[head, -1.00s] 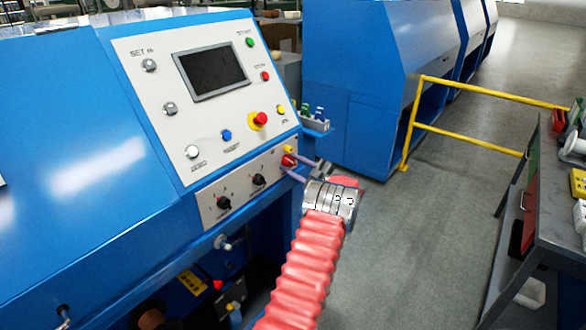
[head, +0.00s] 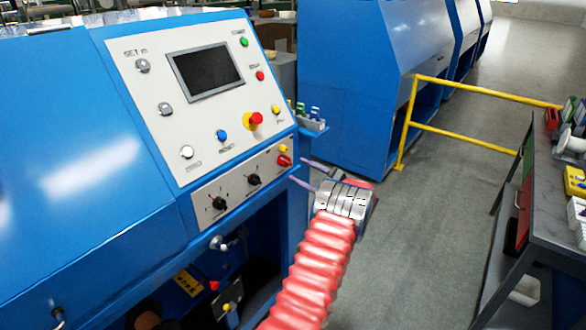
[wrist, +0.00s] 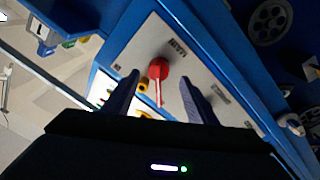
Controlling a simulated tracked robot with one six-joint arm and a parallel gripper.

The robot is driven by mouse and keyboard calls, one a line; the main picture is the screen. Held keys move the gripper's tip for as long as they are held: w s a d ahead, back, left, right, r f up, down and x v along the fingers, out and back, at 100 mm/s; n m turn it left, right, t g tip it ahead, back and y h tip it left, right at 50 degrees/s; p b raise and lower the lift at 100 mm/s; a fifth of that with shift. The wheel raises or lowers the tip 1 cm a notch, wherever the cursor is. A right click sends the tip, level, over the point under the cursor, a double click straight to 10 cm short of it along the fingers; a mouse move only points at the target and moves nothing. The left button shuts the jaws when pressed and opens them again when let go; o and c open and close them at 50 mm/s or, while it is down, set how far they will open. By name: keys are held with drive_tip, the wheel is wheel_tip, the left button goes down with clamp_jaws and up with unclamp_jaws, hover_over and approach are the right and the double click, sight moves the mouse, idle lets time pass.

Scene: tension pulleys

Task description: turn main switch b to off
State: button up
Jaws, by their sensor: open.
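A red rotary switch (head: 285,160) sits at the right end of the lower grey panel on the blue machine, below a small yellow part. In the wrist view the red switch (wrist: 158,68) has a bar handle pointing down the picture, beside a small label hard to read. My gripper (head: 305,173) is open, just right of the switch and apart from it in the head view. In the wrist view my gripper (wrist: 160,78) has its dark fingers on either side of the switch, with gaps on both sides. Nothing is held.
Two black knobs (head: 236,192) sit left on the same panel. A red and yellow emergency button (head: 254,120) and a screen (head: 206,70) are above.

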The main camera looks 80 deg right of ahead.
drive_tip(key=v, duration=0.7)
drive_tip(key=shift+s+a, duration=0.2)
drive_tip(key=shift+s, duration=0.05)
idle(0.6)
